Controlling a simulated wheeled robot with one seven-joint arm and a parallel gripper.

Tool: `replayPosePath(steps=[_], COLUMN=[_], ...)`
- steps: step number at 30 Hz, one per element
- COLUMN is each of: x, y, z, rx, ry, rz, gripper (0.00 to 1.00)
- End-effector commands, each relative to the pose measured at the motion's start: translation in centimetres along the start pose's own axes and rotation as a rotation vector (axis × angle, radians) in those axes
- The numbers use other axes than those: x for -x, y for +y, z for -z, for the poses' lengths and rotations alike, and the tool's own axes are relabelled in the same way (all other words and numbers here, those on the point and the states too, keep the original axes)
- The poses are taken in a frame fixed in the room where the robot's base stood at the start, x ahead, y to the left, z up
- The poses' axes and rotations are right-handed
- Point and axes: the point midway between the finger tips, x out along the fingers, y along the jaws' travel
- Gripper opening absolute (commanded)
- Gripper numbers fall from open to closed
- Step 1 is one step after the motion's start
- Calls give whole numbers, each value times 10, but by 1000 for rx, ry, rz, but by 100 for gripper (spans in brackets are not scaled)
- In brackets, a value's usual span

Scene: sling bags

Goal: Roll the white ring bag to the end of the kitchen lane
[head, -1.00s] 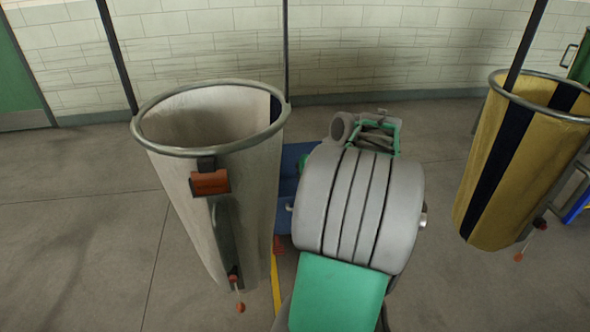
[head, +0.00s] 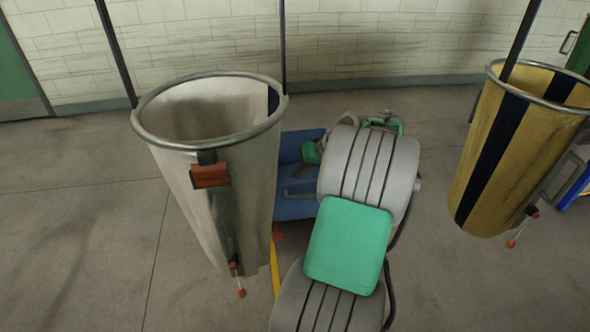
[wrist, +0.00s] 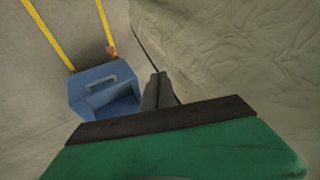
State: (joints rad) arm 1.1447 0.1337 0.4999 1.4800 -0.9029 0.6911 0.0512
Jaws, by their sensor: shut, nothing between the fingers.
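The white ring bag (head: 190,165) hangs open-mouthed from a grey metal ring (head: 150,137) on dark rods at left in the head view. An orange-and-black buckle (head: 209,175) sits below its rim, and a red-knobbed pull hangs at its bottom. In the wrist view, the bag's pale creased fabric (wrist: 235,50) fills the upper right. My gripper (wrist: 159,80) is shut and empty, its fingertips close beside the fabric; I cannot tell whether they touch it. In the head view my arm stands right of the bag and largely hides the gripper.
A blue bin (head: 296,205) with a handle stands on the floor behind my arm; it also shows in the wrist view (wrist: 88,88). A yellow-and-navy bag (head: 480,165) hangs at right. Floor left of the white bag is clear.

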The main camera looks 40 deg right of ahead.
Motion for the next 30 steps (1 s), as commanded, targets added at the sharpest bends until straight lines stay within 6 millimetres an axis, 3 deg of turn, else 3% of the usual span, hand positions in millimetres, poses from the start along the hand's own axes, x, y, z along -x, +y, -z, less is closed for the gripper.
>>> replayPosePath(steps=[4,14,20,30], x=[-5,-6,-15,-13], y=[-11,-12,-28,-26], z=[0,0,0,1], rx=[-1,-1,-1,-2], ry=[-1,-1,0,1], rz=[0,0,1,0], gripper=[0,0,0,0])
